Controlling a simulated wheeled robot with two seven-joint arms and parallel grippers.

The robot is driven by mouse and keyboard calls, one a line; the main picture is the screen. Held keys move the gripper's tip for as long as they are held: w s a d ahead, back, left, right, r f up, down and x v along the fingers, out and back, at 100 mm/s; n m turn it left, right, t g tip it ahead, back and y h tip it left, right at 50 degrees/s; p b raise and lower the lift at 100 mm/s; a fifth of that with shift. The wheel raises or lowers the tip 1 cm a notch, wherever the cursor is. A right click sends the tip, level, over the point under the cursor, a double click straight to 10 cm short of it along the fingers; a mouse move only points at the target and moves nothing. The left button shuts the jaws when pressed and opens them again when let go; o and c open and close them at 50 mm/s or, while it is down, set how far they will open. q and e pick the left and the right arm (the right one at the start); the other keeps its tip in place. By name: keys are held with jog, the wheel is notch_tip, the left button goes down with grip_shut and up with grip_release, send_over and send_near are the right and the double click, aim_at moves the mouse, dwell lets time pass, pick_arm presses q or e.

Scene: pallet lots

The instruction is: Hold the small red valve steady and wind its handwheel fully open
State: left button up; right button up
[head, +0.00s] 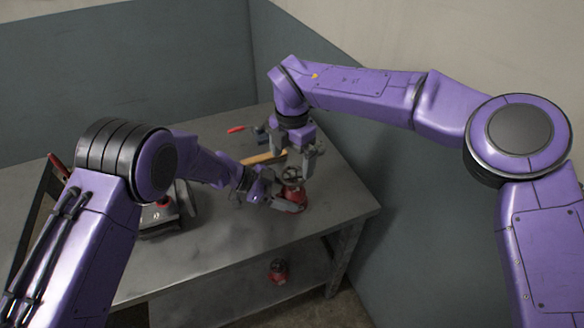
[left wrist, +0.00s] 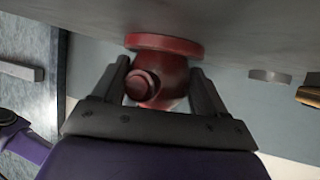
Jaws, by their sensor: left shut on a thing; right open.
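The small red valve (head: 293,196) stands on the grey workbench (head: 235,236) near its right end. My left gripper (head: 289,203) comes in low from the left and is shut on the valve body. In the left wrist view the red valve body (left wrist: 158,80), with its round flange and side port, sits between the two fingers of my left gripper (left wrist: 160,85). The grey handwheel (head: 292,173) is on top of the valve. My right gripper (head: 308,162) is open above and around the handwheel, pointing down. I cannot tell if its fingers touch the handwheel.
A wooden-handled tool (head: 262,158) and a red-handled tool (head: 237,129) lie behind the valve. A dark item with red parts (head: 160,212) is at the bench's left. Another red valve-like object (head: 278,270) sits on the lower shelf. Walls close off the back and right.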

notch_tip(320, 180, up, 8)
jog(key=shift+f, duration=0.15)
jog(key=m+g+y, duration=0.1)
jog(key=m+y, duration=0.3)
jog(key=m, duration=0.1)
send_near(294, 174)
jog(key=shift+m, duration=0.4)
jog(key=x, duration=0.7)
jog(key=shift+f, duration=0.35)
jog(key=c, duration=1.1)
